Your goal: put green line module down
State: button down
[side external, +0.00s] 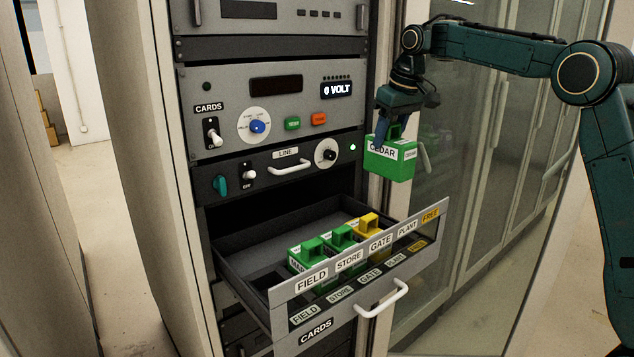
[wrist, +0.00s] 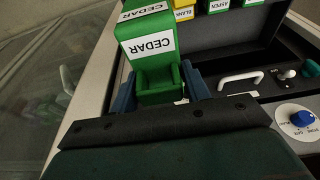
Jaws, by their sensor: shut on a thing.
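A green line module (side external: 400,168) labelled CEDAR hangs in the air above the right end of the open drawer, beside the rack's right edge. It also shows upright-handled in the wrist view (wrist: 148,42), with its green handle between the blue fingers. My gripper (side external: 385,134) is shut on that handle; its fingers also show in the wrist view (wrist: 160,92). The module is clear of the drawer (side external: 290,236). In the drawer, two green modules (side external: 311,250) (side external: 342,236) and a yellow module (side external: 368,226) stand in a row behind the front panel.
The drawer front carries labels FIELD, STORE, GATE, PLANT and a yellow FREE, with a white handle (side external: 382,298) below. Above it, the LINE panel (side external: 290,165) has knobs and a handle. A glass-doored cabinet (side external: 500,180) stands to the right.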

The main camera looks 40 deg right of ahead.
aim_at(406, 171)
jog(key=shift+s+d, duration=0.2)
jog(key=shift+d, duration=0.3)
jog(key=shift+s+d, duration=0.2)
jog(key=shift+d, duration=0.3)
notch_tip(406, 171, down, 20)
dwell(0.6)
jog(key=shift+f, duration=0.1)
jog(key=c, duration=0.7)
grip_release()
jog(key=v, duration=1.1)
jog(key=shift+w, duration=0.1)
jog(key=shift+r, duration=0.6)
